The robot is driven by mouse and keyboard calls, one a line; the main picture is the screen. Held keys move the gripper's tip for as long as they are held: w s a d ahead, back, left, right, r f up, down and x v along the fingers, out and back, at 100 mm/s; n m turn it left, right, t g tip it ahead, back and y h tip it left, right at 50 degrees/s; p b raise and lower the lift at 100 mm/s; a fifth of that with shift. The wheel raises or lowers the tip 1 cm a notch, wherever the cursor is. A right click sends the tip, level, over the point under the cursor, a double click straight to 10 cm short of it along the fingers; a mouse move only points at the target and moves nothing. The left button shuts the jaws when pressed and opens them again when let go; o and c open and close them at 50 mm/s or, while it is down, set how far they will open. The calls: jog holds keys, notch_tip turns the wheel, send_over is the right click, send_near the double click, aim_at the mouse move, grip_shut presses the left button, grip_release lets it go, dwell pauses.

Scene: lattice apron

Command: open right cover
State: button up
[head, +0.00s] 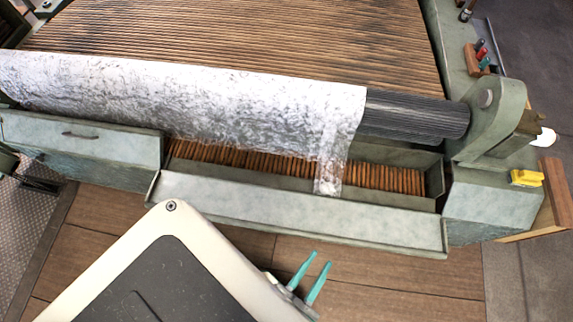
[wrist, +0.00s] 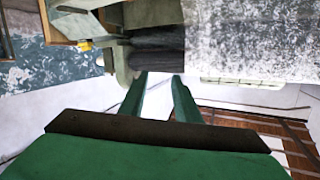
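The right cover (head: 300,212) is a long pale green panel along the front of the machine. It appears folded down toward me, and the compartment behind it is uncovered, with brown slats (head: 385,177) showing inside. I see no handle on this panel. The left cover (head: 120,140) is a similar panel, in place, with a dark handle (head: 80,135). My gripper (head: 320,258) has two teal fingers, apart and empty, in front of the right cover's lower edge and not visibly touching it. In the wrist view, my gripper (wrist: 160,75) also shows its fingers apart with nothing between them.
A dark ribbed roller (head: 415,115) carries a white fleecy sheet (head: 200,100), with a strip hanging into the open compartment. The slatted apron (head: 250,40) lies behind. A yellow item (head: 526,178) sits on the right housing. The wooden floor (head: 400,275) in front is clear.

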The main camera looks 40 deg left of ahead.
notch_tip(320, 180, down, 12)
jog(key=a+y, duration=0.1)
jog(key=y, duration=0.3)
jog(key=m+g+y, duration=0.3)
jog(key=m+y, duration=0.1)
jog(key=y, duration=0.4)
send_near(284, 221)
jog(key=w+d+f, duration=0.2)
jog(key=d+f, duration=0.1)
jog(key=d, duration=0.1)
jog(key=shift+m+g+y, duration=0.7)
jog(key=shift+m+y, duration=0.2)
jog(key=w+a, duration=0.1)
jog(key=a, duration=0.3)
jog(key=w+a+f, duration=0.1)
jog(key=w+a, duration=0.1)
jog(key=a, duration=0.2)
jog(key=w+a, duration=0.2)
jog(key=a, duration=0.2)
jog(key=shift+w+a+f, duration=0.2)
jog(key=shift+w, duration=0.05)
jog(key=shift+c, duration=0.6)
grip_shut()
